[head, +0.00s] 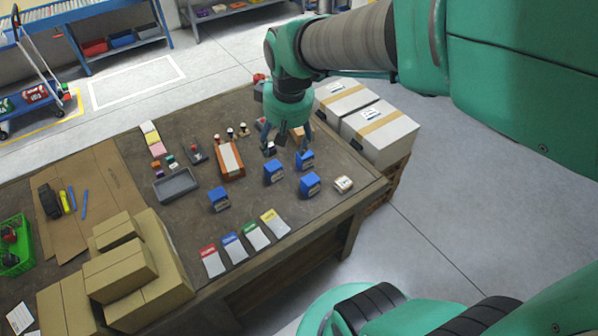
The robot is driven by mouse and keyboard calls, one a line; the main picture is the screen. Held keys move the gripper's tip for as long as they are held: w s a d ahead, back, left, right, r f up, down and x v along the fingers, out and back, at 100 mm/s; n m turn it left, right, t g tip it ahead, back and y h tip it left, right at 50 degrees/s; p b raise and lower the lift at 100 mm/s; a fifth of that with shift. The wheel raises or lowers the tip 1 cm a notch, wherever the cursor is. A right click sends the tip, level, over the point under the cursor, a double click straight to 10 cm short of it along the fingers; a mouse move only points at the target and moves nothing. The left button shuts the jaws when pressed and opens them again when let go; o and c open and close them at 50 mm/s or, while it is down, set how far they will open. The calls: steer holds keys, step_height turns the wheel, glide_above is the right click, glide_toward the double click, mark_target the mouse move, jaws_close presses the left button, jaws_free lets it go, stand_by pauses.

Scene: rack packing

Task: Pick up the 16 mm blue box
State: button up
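Several small blue boxes stand on the brown workbench (330,190). One blue box (219,199) is apart on the left, one (273,171) is in the middle, one (310,185) is front right, and one (305,160) is behind that. Their labels are too small to read, so I cannot tell which is the 16 mm one. My gripper (287,147) points down over the back right of the bench, with its fingers spread. It appears empty, just behind the middle and rear right blue boxes in the picture. Its height above the bench is unclear.
A brown tray (230,174) and a grey tray (176,186) lie left of the boxes. Coloured cards (234,247) lie in front. A white-topped item (344,183) sits near the right edge. Cardboard boxes (120,270) fill the front left. White cartons (380,130) stand beyond the bench.

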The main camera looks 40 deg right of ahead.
steer(key=w+d+f+g, duration=0.1)
steer(key=w+d+f, duration=0.25)
steer(key=f, duration=0.25)
steer(key=w+d+f+g, duration=0.1)
steer(key=w+d+f, duration=0.1)
steer(key=d+f, duration=0.3)
steer(key=g+b, duration=0.1)
steer(key=b, duration=0.1)
glide_above(311, 179)
step_height(311, 179, down, 13)
steer(key=shift+s+r+y, duration=0.1)
steer(key=shift+s+y, duration=0.05)
steer(key=shift+y, duration=0.15)
steer(key=shift+f+b, duration=0.65)
steer(key=shift+f, duration=3.65)
steer(key=shift+a+f+b, duration=0.1)
steer(key=shift+f+b, duration=0.8)
steer(key=shift+f, duration=1.7)
